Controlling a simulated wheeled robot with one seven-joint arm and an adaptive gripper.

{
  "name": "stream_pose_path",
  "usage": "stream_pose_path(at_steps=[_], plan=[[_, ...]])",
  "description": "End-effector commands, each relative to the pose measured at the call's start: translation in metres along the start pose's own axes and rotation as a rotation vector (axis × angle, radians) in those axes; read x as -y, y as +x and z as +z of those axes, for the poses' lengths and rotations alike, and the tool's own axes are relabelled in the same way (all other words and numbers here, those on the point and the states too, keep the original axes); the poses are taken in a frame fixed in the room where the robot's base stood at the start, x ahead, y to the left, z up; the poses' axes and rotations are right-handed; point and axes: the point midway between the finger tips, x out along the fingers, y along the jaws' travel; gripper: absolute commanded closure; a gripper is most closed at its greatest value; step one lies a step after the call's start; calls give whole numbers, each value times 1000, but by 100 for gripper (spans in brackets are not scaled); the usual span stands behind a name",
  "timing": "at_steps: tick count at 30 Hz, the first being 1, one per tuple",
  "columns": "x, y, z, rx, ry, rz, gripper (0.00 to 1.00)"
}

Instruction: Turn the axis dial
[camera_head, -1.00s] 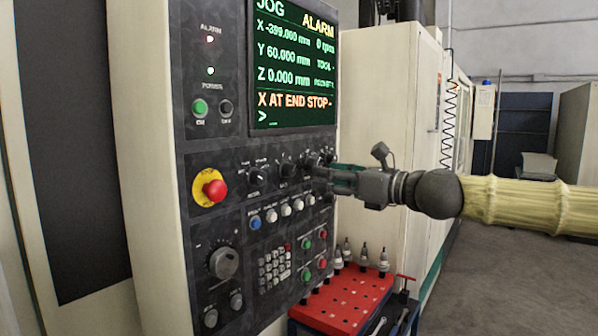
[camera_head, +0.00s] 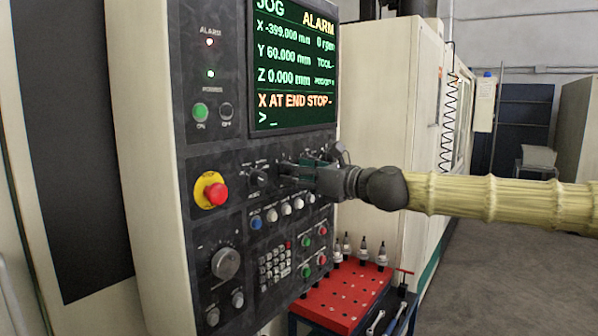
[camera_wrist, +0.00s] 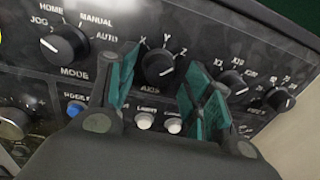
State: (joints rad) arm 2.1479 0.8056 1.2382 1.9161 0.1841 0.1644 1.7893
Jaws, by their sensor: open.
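The axis dial (camera_wrist: 158,66) is a black knob with a white pointer line, marked X, Y and Z above and AXIS below. In the wrist view it sits between and just beyond the two green-padded fingers of my gripper (camera_wrist: 160,85), which is open. One finger is to its left and one to its right; no contact shows clearly. In the head view my gripper (camera_head: 292,168) is at the panel's dial row and hides the axis dial. The screen (camera_head: 293,65) reads JOG, ALARM and X AT END STOP.
The mode dial (camera_wrist: 65,44) is close left of the left finger. A step dial (camera_wrist: 233,82) and another dial (camera_wrist: 280,98) are at right. White buttons (camera_wrist: 145,121) lie just below. A red emergency stop (camera_head: 216,193) is further left; a red tool tray (camera_head: 340,295) stands below.

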Motion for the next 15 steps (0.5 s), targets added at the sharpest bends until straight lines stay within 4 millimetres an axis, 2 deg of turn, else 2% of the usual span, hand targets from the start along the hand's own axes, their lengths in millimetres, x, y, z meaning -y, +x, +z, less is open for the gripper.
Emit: stream_pose_path(at_steps=[5,12,15], plan=[[0,0,0,0,0,0,51],[0,0,0,0,0,0,95],[0,-1,0,0,0,0,96]])
